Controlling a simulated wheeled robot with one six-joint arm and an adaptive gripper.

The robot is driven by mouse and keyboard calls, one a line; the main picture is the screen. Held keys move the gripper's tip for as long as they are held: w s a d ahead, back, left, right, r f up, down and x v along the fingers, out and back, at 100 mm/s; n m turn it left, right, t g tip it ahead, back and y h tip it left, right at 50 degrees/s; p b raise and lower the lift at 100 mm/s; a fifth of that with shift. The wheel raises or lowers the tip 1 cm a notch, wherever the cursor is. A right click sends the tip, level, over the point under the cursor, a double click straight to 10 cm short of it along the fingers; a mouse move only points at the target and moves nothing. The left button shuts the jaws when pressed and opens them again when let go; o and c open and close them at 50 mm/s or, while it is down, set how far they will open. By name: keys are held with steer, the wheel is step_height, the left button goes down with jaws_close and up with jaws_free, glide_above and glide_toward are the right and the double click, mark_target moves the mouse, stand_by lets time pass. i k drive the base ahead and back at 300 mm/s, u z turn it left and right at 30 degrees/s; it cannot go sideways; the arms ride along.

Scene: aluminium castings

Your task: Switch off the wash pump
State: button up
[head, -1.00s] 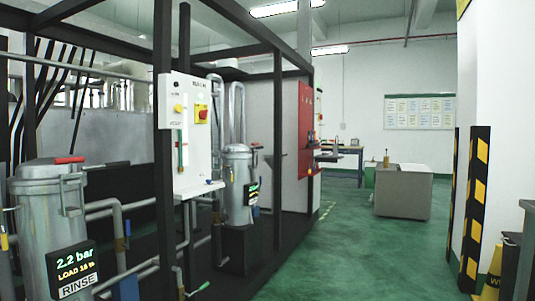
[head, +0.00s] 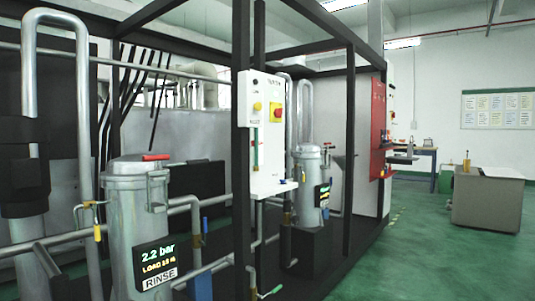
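A white control panel (head: 266,130) hangs on the dark frame in the middle of the head view. It carries a red switch on a yellow plate (head: 276,112), a yellow button (head: 257,106) and a small dark knob near the top. Its lettering is too small to read, so I cannot tell if it belongs to the wash pump. A grey filter vessel (head: 133,205) stands at lower left with a display reading 2.2 bar and a RINSE label (head: 159,278). A second vessel (head: 308,190) with a display stands behind the panel. My gripper is not in view.
Pipes and valves run low along the dark frame. A red panel (head: 378,115) is further back on the frame. The green floor (head: 400,255) is clear at lower right.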

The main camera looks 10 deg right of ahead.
mark_target(279, 112)
steer(key=z, duration=0.15)
steer(key=i, duration=0.2)
steer(key=z, duration=1.05)
steer(key=i, duration=1)
steer(key=z, duration=0.3)
steer(key=i, duration=1)
steer(key=u, duration=1.15)
steer(key=i, duration=0.6)
steer(key=u, duration=0.7)
